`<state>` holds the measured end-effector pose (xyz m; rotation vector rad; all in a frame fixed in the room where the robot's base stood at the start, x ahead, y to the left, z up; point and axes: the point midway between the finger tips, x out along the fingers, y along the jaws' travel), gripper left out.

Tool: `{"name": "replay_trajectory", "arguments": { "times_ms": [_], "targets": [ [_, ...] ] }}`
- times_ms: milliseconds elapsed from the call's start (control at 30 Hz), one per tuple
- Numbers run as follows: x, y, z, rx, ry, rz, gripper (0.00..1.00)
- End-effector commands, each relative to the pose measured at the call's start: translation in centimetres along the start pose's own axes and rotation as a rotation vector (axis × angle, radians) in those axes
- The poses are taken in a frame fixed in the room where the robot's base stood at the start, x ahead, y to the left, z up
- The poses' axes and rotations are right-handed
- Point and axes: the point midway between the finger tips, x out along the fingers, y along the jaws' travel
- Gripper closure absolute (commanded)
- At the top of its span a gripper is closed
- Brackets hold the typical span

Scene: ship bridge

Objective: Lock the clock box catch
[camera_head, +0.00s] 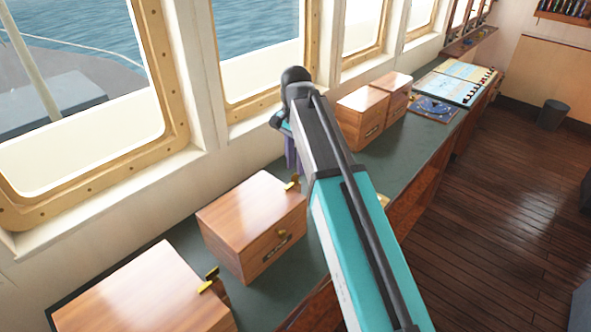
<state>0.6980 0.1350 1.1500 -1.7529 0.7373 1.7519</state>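Several wooden boxes stand on the dark green counter, and I cannot tell which is the clock box. The middle box (245,212) is closed, with a brass catch piece (293,184) sticking up at its top right edge, a round brass fitting (282,234) and a dark label on its front. The nearest box (140,295) has a brass catch piece (209,280) at its right edge and is cut off by the frame. My gripper (291,152) is mostly hidden behind my arm, beyond the middle box; only a purple part shows. I cannot see whether its fingers are apart.
Two smaller wooden boxes (362,115) stand farther along the counter (184,238), beside a blue item (433,108) and an open chart book (455,82). Windows line the left side. The wooden floor (500,200) at right is clear, with a dark bin (552,115) at the back.

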Motion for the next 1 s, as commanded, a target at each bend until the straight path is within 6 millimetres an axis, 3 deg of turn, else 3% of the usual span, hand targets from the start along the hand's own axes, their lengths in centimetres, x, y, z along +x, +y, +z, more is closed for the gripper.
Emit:
{"name": "replay_trajectory", "arguments": {
  "times_ms": [1000],
  "targets": [
    [-10.5, 0.0, 0.0, 0.0, 0.0, 0.0, 0.77]
  ]
}}
